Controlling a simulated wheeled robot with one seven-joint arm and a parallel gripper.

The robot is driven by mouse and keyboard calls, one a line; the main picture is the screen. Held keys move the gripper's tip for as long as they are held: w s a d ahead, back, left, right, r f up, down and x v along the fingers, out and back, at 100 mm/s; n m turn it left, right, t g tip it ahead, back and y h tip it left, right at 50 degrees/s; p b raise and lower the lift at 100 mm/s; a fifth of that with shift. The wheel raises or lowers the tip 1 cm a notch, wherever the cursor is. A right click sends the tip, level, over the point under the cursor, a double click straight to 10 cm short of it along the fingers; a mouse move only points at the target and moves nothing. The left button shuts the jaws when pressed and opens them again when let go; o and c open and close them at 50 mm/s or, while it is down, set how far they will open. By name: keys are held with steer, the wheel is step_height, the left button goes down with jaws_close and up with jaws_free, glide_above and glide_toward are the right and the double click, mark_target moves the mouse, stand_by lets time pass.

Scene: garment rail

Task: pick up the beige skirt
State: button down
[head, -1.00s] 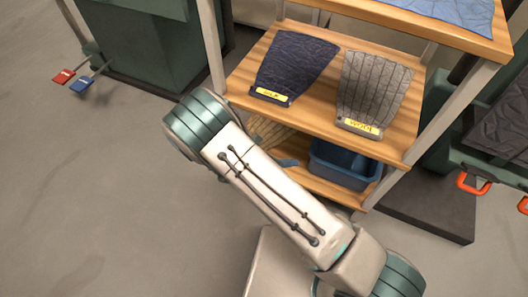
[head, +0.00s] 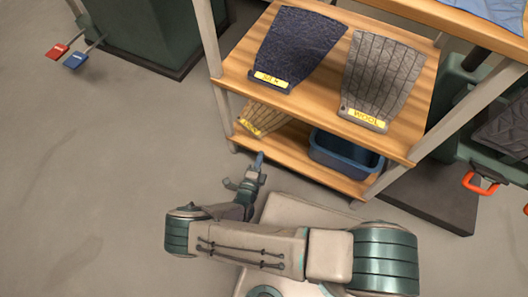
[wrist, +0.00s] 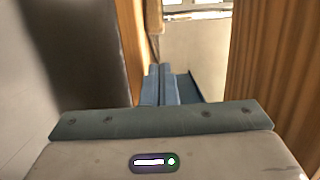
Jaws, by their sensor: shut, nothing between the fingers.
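The beige skirt (head: 263,118), pleated and with a yellow label, lies on the lower shelf (head: 290,152) of the wooden rack at its left end. The upper shelf hides part of it. My gripper (head: 260,158) is at the front edge of the lower shelf, just in front of the skirt and apart from it. Its blue fingers (wrist: 160,85) are together and empty in the wrist view. I cannot make out the skirt in the wrist view.
A blue bin (head: 345,153) stands on the lower shelf to the right. A navy skirt (head: 298,45) and a grey skirt labelled WOOL (head: 383,75) lie on the shelf above. A metal post (head: 209,38) bounds the rack's left side.

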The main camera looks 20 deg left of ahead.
mark_target(265, 143)
steer(key=w, duration=0.2)
steer(key=w+b, duration=0.1)
steer(key=w, duration=0.1)
steer(key=w+b, duration=0.1)
steer(key=w, duration=0.1)
steer(key=shift+w+a+f, duration=0.1)
steer(key=shift+w+a, duration=0.2)
steer(key=shift+w, duration=0.65)
